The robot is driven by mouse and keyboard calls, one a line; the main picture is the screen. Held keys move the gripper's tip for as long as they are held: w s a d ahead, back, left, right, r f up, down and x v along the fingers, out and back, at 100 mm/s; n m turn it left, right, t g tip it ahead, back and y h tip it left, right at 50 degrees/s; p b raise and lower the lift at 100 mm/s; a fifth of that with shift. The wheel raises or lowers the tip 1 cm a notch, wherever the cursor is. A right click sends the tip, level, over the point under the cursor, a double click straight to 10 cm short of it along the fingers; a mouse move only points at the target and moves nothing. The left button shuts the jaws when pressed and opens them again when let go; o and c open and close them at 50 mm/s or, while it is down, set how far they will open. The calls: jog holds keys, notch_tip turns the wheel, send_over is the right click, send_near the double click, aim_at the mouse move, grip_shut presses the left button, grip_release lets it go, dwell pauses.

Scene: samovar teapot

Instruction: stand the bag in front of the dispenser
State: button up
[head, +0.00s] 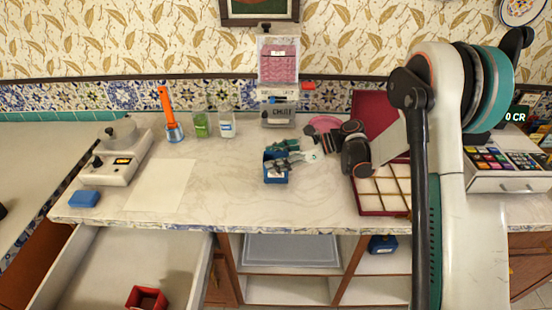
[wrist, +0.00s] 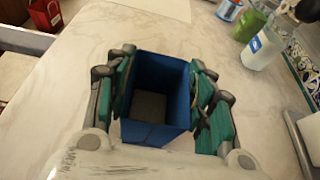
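The blue open-topped bag (head: 276,175) is upright at mid counter, in front of the dispenser (head: 278,95), a clear-topped unit with pink contents and a "CHIEF" label at the wall. A stretch of bare counter lies between them. In the wrist view, the bag (wrist: 155,130) looks empty, its opening towards the camera. My gripper (head: 290,154) has one finger pressed against each side of the bag, as the wrist view also shows (wrist: 160,88). I cannot tell whether the bag's base touches the counter.
A green jar (head: 200,124), a white-labelled jar (head: 226,125) and an orange-handled tool in a cup (head: 173,128) stand left of the dispenser. A red sectioned box (head: 382,208) is at right. A pink disc (head: 322,122) lies behind my gripper. An open drawer (head: 110,270) juts out front left.

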jog(key=o, duration=0.4)
jog(key=shift+d+r, duration=0.1)
jog(key=shift+r, duration=0.05)
jog(key=p+v, duration=0.3)
jog(key=v, duration=0.9)
jog(key=shift+s, duration=0.15)
